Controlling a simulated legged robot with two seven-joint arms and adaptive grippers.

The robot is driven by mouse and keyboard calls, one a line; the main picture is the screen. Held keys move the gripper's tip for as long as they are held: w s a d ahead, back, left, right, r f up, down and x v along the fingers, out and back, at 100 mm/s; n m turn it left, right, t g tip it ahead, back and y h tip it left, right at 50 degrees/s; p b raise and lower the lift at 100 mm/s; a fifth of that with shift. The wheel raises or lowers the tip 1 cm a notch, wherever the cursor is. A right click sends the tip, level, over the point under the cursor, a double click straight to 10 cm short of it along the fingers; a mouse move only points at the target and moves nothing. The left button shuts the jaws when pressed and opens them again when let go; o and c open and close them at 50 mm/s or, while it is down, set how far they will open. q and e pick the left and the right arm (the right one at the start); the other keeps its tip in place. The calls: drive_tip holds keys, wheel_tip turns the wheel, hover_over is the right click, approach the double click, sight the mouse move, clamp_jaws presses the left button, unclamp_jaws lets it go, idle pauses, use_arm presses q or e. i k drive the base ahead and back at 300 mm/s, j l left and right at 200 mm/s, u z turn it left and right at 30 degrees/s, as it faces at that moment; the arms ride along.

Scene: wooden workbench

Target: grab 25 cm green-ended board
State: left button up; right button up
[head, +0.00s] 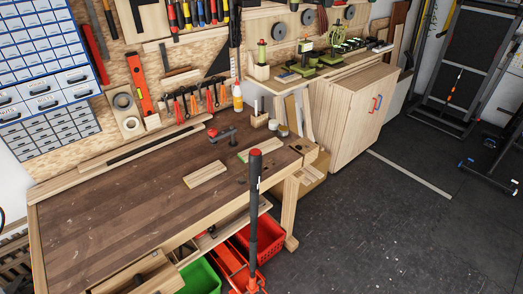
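A light wooden board with a green end (262,149) lies flat on the workbench top, toward its right end. The green is at its left end. The upper part of a black pole stands in front of part of this board. A second light wooden board (205,174) lies to the left and nearer, with no green visible on it. I cannot measure either length. Neither of my grippers is in view.
The black pole (253,215) with a red top rises in front of the workbench (110,205). A red-and-black clamp-like tool (222,134) and a yellow-white bottle (237,98) stand behind the boards. Red (268,243) and green bins sit below. The bench's left part is clear.

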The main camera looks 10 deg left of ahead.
sight(269, 145)
drive_tip(key=z, duration=0.45)
drive_tip(key=i+z, duration=0.35)
drive_tip(key=i, duration=3.2)
drive_tip(key=i+u, duration=0.3)
drive_tip(key=u, duration=0.15)
drive_tip(key=i+l+u, duration=0.25)
drive_tip(key=u, duration=0.2)
drive_tip(key=i+l+u, duration=0.3)
drive_tip(key=u, duration=0.15)
